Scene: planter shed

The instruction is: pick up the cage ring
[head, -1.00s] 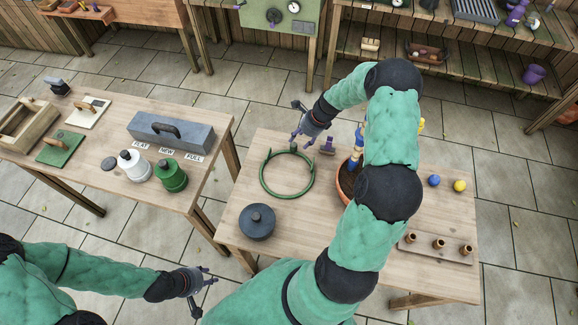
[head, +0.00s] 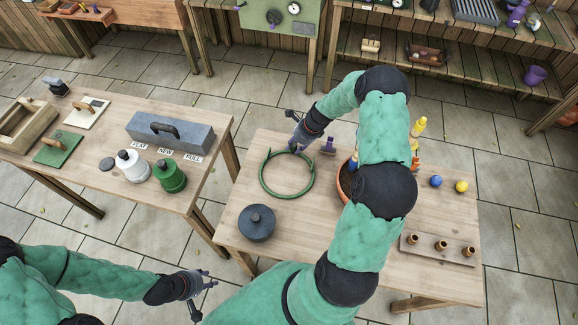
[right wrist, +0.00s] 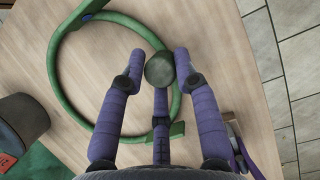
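The green cage ring (head: 262,184) lies flat on the right wooden table. In the right wrist view the ring (right wrist: 50,72) curves under my fingers, and a round dark green knob (right wrist: 160,70) shows at its edge. My right gripper (head: 293,146) is low over the far edge of the ring. My left gripper (head: 207,285) is open and empty, away from the ring at the lower left.
A dark lidded pot (head: 257,222) stands in front of the ring. A terracotta pot (head: 343,182) is partly hidden behind my right arm. A purple tool (head: 328,146) lies right of the gripper. A board with small cups (head: 437,250) is at front right.

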